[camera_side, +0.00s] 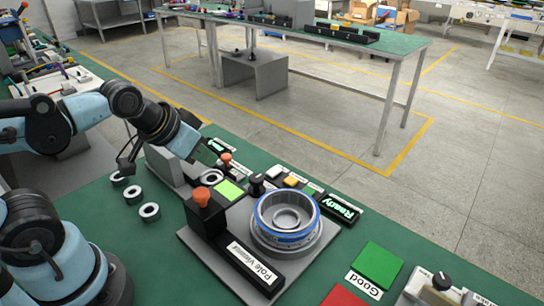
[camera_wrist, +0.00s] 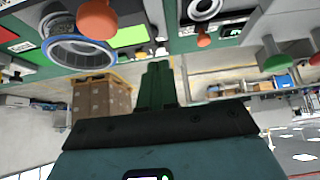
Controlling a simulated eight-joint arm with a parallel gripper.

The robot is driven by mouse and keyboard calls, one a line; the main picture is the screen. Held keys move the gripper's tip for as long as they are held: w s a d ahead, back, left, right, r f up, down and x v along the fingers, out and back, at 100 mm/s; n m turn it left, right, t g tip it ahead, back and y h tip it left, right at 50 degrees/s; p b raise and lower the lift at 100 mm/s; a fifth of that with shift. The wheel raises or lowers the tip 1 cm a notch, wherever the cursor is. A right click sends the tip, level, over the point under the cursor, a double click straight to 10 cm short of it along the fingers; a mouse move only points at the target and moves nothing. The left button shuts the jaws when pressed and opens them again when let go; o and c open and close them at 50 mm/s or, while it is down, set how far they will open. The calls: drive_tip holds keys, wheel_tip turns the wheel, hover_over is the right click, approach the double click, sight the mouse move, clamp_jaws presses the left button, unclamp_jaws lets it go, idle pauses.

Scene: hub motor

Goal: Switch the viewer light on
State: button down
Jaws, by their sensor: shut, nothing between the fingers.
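The pole viewer (camera_side: 265,262) is a dark grey fixture with a "Pole Viewer" label, an orange-topped knob (camera_side: 200,196) and a bright green square (camera_side: 229,190). The blue-rimmed hub motor part (camera_side: 286,218) sits on the grey plate beside it. In the wrist view an orange knob (camera_wrist: 97,18), a green square (camera_wrist: 130,36) and the blue-rimmed ring (camera_wrist: 75,52) show at the top. My gripper (camera_side: 207,156) is above and behind the viewer, apart from it. Its fingers (camera_wrist: 158,72) are together and empty. I cannot tell which part switches the viewer light.
Several small rings (camera_side: 150,211) lie on the green bench at left. A second orange knob (camera_side: 226,159), a lit "Ready" sign (camera_side: 340,207) and small buttons (camera_side: 290,180) stand behind the fixture. A green pad (camera_side: 376,264) marked "Good" and a lever box (camera_side: 440,284) are at right.

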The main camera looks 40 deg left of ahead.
drive_tip(key=shift+w, duration=0.1)
wheel_tip(320, 180, up, 2)
drive_tip(key=n+g, duration=0.7)
drive_tip(key=n, duration=1.1)
hover_over(277, 168)
drive_tip(key=shift+d+r, duration=0.1)
drive_tip(key=shift+r, duration=0.1)
wheel_tip(277, 168, down, 14)
drive_tip(key=shift+f, duration=0.1)
